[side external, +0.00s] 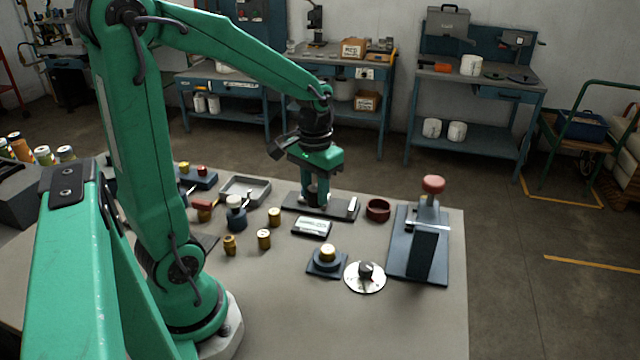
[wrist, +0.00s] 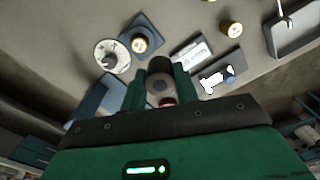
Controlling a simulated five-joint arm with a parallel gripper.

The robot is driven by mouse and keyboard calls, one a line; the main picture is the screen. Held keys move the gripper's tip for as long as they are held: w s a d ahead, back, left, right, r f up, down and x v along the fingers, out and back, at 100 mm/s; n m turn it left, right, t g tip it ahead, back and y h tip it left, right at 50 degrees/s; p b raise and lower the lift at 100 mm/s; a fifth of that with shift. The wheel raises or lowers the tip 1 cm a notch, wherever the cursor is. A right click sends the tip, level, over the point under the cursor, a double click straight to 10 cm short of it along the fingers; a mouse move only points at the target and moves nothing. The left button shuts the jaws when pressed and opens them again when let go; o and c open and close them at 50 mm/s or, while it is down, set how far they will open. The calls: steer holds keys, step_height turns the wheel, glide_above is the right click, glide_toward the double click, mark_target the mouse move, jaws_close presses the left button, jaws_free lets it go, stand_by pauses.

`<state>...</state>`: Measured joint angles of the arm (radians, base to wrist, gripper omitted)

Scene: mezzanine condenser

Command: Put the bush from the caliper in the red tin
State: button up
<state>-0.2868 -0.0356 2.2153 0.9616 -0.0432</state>
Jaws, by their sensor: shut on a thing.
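My gripper (side external: 318,196) is shut on a dark round bush (wrist: 160,83), seen end-on between the two fingers (wrist: 161,94) in the wrist view. In the side view my gripper hangs pointing down over or just behind the dark caliper plate (side external: 338,212); the exact height of the bush is hard to tell. The caliper also shows right of my gripper in the wrist view, with white jaw parts (wrist: 212,80). The red tin (side external: 378,209) stands open just right of the caliper. Only a sliver of it (wrist: 167,101) shows below the bush in the wrist view.
A readout box (side external: 312,227) lies in front of the caliper. A press with a red knob (side external: 433,184) stands right of the tin. A dial disc (side external: 364,280), a brass piece on a blue base (side external: 327,254), loose brass pieces (side external: 264,239) and a grey tray (side external: 262,193) stand around.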

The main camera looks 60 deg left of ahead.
steer(key=s+a+f+n, duration=0.2)
steer(key=s+f+n, duration=0.1)
steer(key=s, duration=0.6)
steer(key=shift+s+a+f, duration=0.25)
steer(key=shift+a, duration=0.15)
steer(key=s+a+f, duration=0.1)
steer(key=a+f, duration=0.1)
steer(key=a, duration=0.1)
steer(key=s+a+f, duration=0.2)
steer(key=a, duration=0.2)
steer(key=s+a+f, duration=0.1)
steer(key=a+f, duration=0.2)
steer(key=shift+s+a, duration=0.35)
steer(key=shift+f, duration=2)
steer(key=shift+f, duration=0.1)
steer(key=o, duration=1)
